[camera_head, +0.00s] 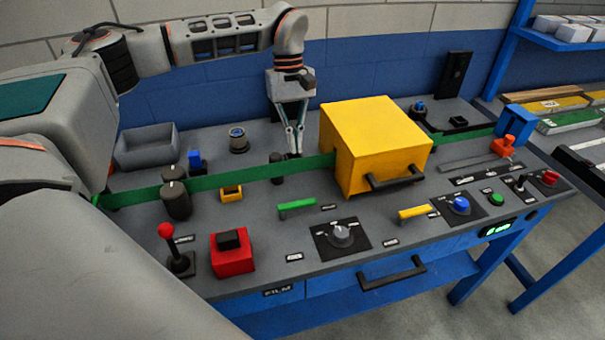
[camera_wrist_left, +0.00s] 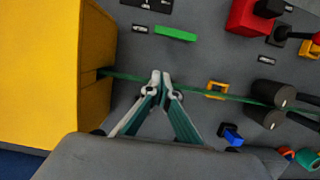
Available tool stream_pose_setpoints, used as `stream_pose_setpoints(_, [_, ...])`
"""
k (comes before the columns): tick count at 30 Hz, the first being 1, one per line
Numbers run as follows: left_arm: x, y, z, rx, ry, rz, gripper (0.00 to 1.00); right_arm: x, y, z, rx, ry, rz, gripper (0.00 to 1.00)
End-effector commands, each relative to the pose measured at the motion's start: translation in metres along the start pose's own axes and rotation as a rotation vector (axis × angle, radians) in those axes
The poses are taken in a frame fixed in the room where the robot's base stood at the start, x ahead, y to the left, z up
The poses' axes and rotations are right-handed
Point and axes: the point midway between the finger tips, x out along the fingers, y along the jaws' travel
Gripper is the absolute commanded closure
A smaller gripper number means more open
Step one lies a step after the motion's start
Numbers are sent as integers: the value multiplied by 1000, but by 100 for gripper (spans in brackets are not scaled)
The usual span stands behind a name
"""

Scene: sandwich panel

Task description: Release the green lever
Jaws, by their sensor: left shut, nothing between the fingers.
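The green lever (camera_head: 297,206) is a short green bar lying on the grey panel in front of the green film strip. It also shows in the left wrist view (camera_wrist_left: 175,33), above and beyond my fingertips. My left gripper (camera_head: 293,152) points down behind the green strip, with its fingertips together and empty. In the left wrist view its fingertips (camera_wrist_left: 160,76) meet near the strip, apart from the lever. My right gripper is not in view.
A yellow box (camera_head: 362,135) stands right of my left gripper, with the green strip (camera_head: 235,179) running into it. A dark roller (camera_head: 276,170) stands close by. A red block (camera_head: 231,260), a red-knobbed stick (camera_head: 166,231) and a yellow lever (camera_head: 417,211) are around.

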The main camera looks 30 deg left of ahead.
Motion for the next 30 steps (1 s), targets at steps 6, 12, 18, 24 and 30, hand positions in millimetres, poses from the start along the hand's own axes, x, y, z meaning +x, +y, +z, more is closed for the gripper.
stream_pose_setpoints(6, [-1, 0, 0, 0, 1, -1, 100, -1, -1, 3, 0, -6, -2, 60])
stream_pose_setpoints(12, [0, 0, 0, 0, 1, 0, 100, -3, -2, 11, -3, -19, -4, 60])
stream_pose_setpoints(18, [14, -1, 0, -1, -1, -3, 100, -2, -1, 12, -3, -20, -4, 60])
stream_pose_setpoints(24, [50, -1, 0, 1, -2, -4, 100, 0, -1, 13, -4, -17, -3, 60])
stream_pose_setpoints(30, [89, -1, 0, 0, -2, -3, 100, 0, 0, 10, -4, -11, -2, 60])
